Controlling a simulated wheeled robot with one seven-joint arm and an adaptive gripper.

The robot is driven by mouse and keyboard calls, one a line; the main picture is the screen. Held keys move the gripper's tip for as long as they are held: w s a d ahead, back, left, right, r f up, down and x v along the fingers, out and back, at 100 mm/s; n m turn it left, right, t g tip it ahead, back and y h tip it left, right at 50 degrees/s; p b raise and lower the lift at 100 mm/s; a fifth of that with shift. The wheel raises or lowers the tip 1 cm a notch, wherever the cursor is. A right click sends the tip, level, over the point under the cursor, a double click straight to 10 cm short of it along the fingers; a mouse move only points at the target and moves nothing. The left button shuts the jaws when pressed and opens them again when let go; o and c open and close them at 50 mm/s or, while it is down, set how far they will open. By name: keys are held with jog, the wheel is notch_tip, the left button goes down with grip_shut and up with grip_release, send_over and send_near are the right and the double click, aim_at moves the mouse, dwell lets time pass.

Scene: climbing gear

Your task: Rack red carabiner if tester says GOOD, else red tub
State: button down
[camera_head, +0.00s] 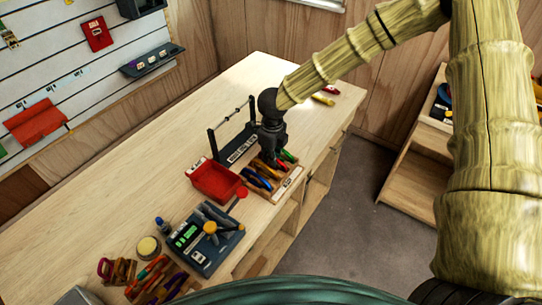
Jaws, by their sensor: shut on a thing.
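My gripper (270,155) points down over the far part of a wooden tray (287,184) of colored carabiners. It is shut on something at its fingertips. A red carabiner (281,164) shows right beside the fingertips, but the dark jaws hide the grip itself. Blue, yellow and green pieces lie around it in the tray. The rack (232,155), a dark stand with a thin bar, is behind and left of my gripper. The red tub (215,181) stands open left of the tray. The tester (201,242) is nearer, with a green-lit display (186,235) too small to read.
A round tin (148,247) and a small blue bottle (162,225) stand left of the tester. Several tools lie at the near edge. A yellow and a red item (323,99) lie at the table's far end. The table's left side is clear.

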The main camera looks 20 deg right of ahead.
jog(key=c, duration=1.5)
grip_release()
